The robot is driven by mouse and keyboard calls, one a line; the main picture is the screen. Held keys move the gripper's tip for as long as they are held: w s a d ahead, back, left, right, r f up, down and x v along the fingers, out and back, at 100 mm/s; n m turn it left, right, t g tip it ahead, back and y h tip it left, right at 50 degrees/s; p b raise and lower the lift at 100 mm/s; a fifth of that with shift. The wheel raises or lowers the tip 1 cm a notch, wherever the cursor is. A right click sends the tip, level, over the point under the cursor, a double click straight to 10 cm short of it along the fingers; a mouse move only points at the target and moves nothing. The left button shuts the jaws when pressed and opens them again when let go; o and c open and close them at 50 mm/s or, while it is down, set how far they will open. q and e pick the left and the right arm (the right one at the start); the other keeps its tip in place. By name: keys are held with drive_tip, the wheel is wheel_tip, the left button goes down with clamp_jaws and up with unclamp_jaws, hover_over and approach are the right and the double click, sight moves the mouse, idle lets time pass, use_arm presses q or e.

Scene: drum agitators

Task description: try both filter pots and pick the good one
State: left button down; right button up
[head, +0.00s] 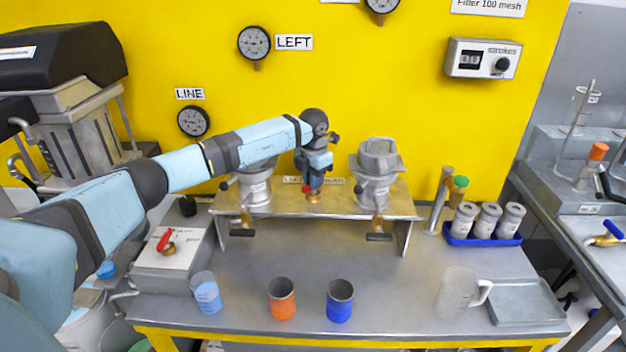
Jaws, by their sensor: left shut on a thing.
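The left filter pot (256,188) is a grey metal pot on a metal stand; my left arm crosses in front of its top. The right filter pot (375,185) stands on the same stand with its grey lid on top. Between them is a small brass valve (313,197) with a red part at its handle. My left gripper (313,180) points down over this valve and is shut on its handle; the fingers hide most of it. Below each pot is an outlet with a dark handle, the left one (242,232) and the right one (379,236). My right gripper is not in view.
An orange cup (282,304), a blue cup (340,306) and a beaker of blue liquid (206,296) stand at the front. A clear jug (457,293) and grey tray (525,302) are at right. Several canisters sit in a blue tray (482,241). A red-handled valve box (172,262) is at left.

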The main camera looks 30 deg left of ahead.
use_arm(q)
drive_tip(key=shift+r+n, duration=0.1)
drive_tip(key=shift+n, duration=0.2)
drive_tip(key=n+p, duration=0.1)
drive_tip(key=n, duration=0.2)
drive_tip(key=shift+p, duration=0.3)
drive_tip(key=n+p, duration=0.2)
drive_tip(key=n, duration=0.4)
drive_tip(key=n+p, duration=0.1)
drive_tip(key=n, duration=0.1)
drive_tip(key=shift+r+n, duration=0.1)
drive_tip(key=shift+n, duration=0.2)
drive_tip(key=n+p, duration=0.1)
drive_tip(key=n, duration=0.2)
drive_tip(key=shift+n+p, duration=0.5)
drive_tip(key=shift+n, duration=0.8)
